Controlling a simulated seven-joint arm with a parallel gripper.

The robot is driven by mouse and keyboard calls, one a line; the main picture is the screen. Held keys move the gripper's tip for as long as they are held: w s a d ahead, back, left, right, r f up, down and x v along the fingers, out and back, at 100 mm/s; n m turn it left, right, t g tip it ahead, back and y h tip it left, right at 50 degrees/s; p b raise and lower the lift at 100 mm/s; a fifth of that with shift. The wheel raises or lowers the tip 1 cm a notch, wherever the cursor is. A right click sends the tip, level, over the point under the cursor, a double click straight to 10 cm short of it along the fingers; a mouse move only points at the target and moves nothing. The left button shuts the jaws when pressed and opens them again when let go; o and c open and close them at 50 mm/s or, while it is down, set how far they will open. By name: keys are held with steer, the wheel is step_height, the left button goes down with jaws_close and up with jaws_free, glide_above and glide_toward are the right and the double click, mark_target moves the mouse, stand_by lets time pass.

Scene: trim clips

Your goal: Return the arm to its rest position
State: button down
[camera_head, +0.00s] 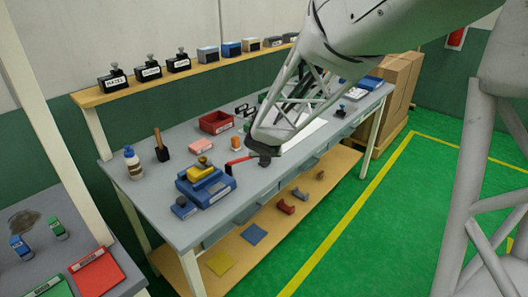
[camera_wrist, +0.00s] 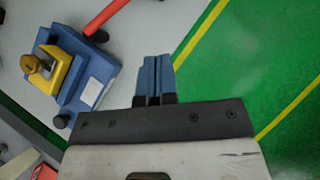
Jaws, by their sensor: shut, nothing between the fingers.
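My gripper (camera_wrist: 153,75) shows in the wrist view with its two blue fingers together and nothing between them. In the head view its dark end (camera_head: 263,152) hangs over the front part of the grey workbench (camera_head: 160,212). A blue fixture (camera_head: 217,192) with a yellow clamp block (camera_head: 200,170) sits on the bench, to the left of my gripper. In the wrist view the fixture (camera_wrist: 103,66) and yellow block (camera_wrist: 57,69) lie left of the fingers, apart from them. A red handle (camera_wrist: 107,14) extends from the fixture's far side.
A red bin (camera_head: 216,122), a white bottle (camera_head: 133,163) and a wooden-handled tool (camera_head: 161,147) stand on the bench. An upper shelf (camera_head: 145,88) holds several stamps and boxes. Cardboard boxes (camera_head: 398,80) stand at the back right. Green floor (camera_head: 385,220) lies open in front.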

steer(key=s+d+r+m+g+h, duration=0.1)
steer(key=s+d+r+m, duration=0.4)
steer(key=s+m, duration=0.4)
steer(key=s+d+r+m+g+h, duration=0.1)
steer(key=s+d+r+m, duration=0.3)
steer(key=s+d+m, duration=0.5)
steer(key=s+m+g+y, duration=0.2)
steer(key=s+m+g, duration=0.1)
steer(key=s+m, duration=1.5)
steer(key=shift+s+r, duration=0.4)
steer(key=shift+s, duration=0.85)
steer(key=c, duration=1.8)
jaws_free()
steer(key=shift+a, duration=0.1)
steer(key=shift+c, duration=0.2)
